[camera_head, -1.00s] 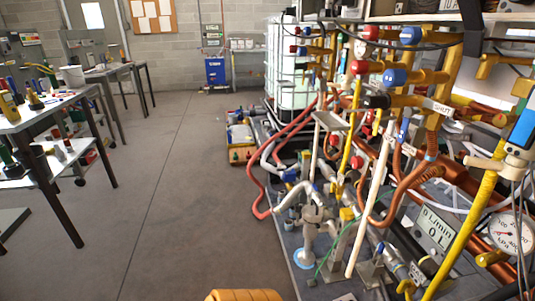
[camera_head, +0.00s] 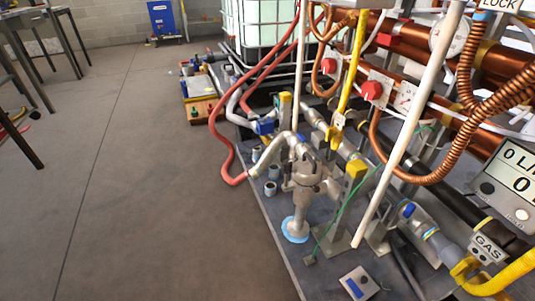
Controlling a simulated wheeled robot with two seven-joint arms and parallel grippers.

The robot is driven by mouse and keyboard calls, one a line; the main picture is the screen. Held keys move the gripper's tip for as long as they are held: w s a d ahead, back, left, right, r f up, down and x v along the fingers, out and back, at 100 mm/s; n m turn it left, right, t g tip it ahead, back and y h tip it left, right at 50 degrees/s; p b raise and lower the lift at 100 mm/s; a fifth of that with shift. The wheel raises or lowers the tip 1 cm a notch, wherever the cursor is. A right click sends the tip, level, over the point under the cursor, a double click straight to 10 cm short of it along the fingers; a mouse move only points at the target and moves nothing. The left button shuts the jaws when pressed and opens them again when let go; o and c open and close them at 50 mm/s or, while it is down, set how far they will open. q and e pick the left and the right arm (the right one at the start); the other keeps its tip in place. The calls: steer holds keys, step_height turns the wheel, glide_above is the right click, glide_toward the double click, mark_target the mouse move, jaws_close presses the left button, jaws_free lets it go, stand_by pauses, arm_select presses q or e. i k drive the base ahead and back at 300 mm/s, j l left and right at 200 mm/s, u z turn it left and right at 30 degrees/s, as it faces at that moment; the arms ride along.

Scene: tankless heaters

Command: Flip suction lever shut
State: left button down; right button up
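Neither of my grippers shows in the head view. A grey metal pump (camera_head: 307,180) stands on the skid, with a pale blue ring (camera_head: 295,230) at its foot. Pipes join it from several sides. A small blue handle (camera_head: 265,127) sits on the pipe to its upper left, and another blue part (camera_head: 408,210) sits on the pipe at the right. Yellow pieces (camera_head: 356,169) stand near the pump. I see no readable suction label, so I cannot tell which part is the suction lever or how it is set.
A long white pole (camera_head: 412,120) crosses in front of the pipes. A red hose (camera_head: 228,165) bulges over the skid's left edge. Copper pipes, a GAS tag (camera_head: 487,249) and a digital meter (camera_head: 510,180) crowd the right. The grey floor (camera_head: 140,190) at the left is clear.

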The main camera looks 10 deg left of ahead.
mark_target(302, 138)
steer(key=i+j+z, duration=0.7)
steer(key=j+z, duration=0.2)
steer(key=i+j+z, duration=0.15)
steer(key=j+z, duration=0.2)
steer(key=i+j+z, duration=0.1)
steer(key=j+z, duration=0.2)
steer(key=j, duration=0.2)
